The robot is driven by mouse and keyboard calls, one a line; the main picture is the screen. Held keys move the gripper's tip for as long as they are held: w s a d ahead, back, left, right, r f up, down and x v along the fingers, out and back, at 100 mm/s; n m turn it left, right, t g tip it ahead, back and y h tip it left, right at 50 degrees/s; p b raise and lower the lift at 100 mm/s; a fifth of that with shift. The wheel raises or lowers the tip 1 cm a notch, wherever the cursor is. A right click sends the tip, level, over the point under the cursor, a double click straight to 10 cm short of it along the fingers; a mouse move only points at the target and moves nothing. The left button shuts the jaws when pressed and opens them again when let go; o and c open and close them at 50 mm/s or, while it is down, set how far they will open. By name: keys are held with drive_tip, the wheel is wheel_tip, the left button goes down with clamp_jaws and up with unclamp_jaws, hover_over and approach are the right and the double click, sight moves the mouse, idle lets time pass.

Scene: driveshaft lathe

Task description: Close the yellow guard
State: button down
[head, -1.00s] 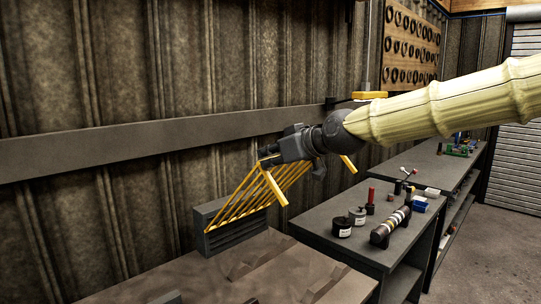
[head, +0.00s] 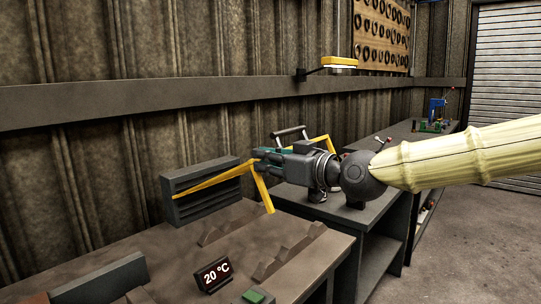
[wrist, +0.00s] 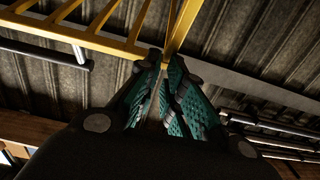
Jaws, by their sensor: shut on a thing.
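The yellow guard (head: 217,180) is a barred frame in the head view. It slopes gently up from the grey slotted box (head: 195,202) towards my gripper, with one yellow arm (head: 263,193) angled down towards the bench and another (head: 323,143) behind my gripper. My gripper (head: 256,158) is shut on the guard's raised edge. In the wrist view, the green-padded fingers (wrist: 165,85) close at a yellow bar (wrist: 181,33), and more bars of the guard (wrist: 85,38) run to the upper left. Part of the guard is hidden behind my gripper.
The brown bench (head: 150,248) below carries raised blocks (head: 287,252), a 20 °C display (head: 213,274) and a green button box (head: 254,297). A dark side table (head: 372,213) stands at right. A yellow lamp (head: 340,61) hangs on the wall.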

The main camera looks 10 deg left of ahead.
drive_tip(key=s+d+f+t+y+b, duration=0.1)
drive_tip(key=d+f+b, duration=0.1)
drive_tip(key=f+b, duration=0.5)
drive_tip(key=s+d+f+t+y+b, duration=0.1)
drive_tip(key=d+f+b, duration=0.1)
drive_tip(key=f+b, duration=0.5)
drive_tip(key=shift+f, duration=3.1)
drive_tip(key=shift+r, duration=0.1)
